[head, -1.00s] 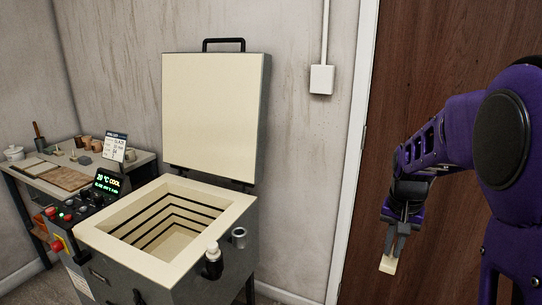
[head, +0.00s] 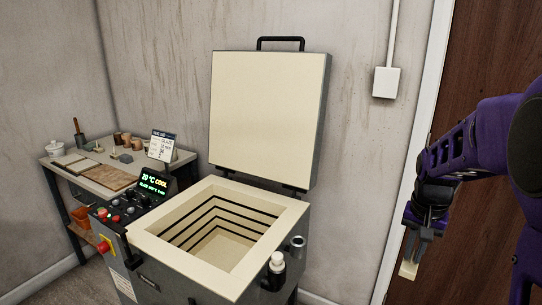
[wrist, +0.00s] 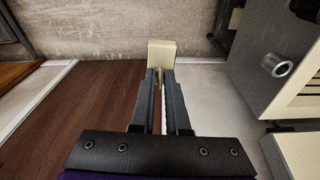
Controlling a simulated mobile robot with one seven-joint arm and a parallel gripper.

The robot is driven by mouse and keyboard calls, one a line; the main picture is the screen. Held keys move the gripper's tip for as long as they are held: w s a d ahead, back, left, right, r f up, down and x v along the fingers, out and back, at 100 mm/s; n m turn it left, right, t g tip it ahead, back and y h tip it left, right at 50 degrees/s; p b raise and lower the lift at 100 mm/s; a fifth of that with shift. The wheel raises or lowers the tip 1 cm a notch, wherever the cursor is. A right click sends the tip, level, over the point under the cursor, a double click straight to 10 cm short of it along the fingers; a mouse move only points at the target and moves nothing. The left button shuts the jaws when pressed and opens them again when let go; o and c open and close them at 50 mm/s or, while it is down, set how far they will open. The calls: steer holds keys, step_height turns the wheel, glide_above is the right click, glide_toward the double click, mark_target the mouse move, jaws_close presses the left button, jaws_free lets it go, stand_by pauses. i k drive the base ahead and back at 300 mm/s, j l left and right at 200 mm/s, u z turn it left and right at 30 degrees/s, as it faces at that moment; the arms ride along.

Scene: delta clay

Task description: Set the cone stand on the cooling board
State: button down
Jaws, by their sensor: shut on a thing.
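My gripper (head: 413,254) hangs at the right of the head view, in front of the brown door. It is shut on a small cream block, which looks like the cone stand (head: 408,270). In the wrist view the cone stand (wrist: 161,53) sticks out past the fingertips (wrist: 161,80), clear of any surface. A flat brown wooden board, likely the cooling board (head: 108,178), lies at the front of the bench on the far left, well away from my gripper.
The open kiln (head: 150,243), its lid (head: 265,115) upright, stands between my gripper and the bench (head: 150,188). Pots, small stands and a sign (head: 161,145) crowd the bench behind the board.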

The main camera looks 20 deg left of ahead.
mark_target(103, 178)
steer(key=j, duration=1.35)
steer(key=i+j, duration=0.15)
steer(key=j, duration=2.5)
steer(key=i+j, duration=0.1)
steer(key=j, duration=1.25)
